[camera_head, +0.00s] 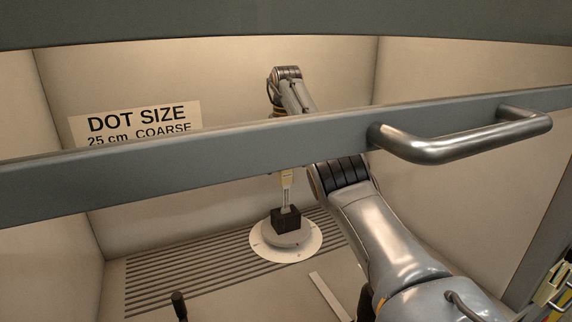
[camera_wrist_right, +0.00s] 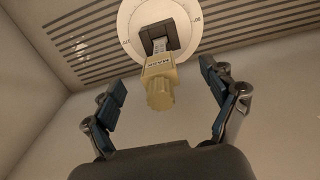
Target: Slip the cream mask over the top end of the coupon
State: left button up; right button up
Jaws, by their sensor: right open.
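The cream mask (camera_wrist_right: 159,82) sits at the top end of the pale, narrow coupon (camera_wrist_right: 160,44), in line with it. The coupon stands upright in a black block (camera_head: 285,219) on a round white plate (camera_head: 261,250). In the head view the lower part of the mask (camera_head: 287,178) shows just under a grey bar, which hides its top. My right gripper (camera_wrist_right: 162,80) is open in the right wrist view, with one finger on each side of the mask and clear gaps to both. The bar hides this gripper in the head view. My left gripper is not in view.
A grey bar (camera_head: 220,150) with a metal handle (camera_head: 460,140) crosses in front of the booth. A slatted floor (camera_head: 180,275) surrounds the plate. A "DOT SIZE" sign (camera_head: 137,122) is on the back wall. A black knob (camera_head: 179,304) stands at the front.

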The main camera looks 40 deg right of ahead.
jog(key=shift+r+p, duration=1.65)
jog(key=shift+r, duration=0.4)
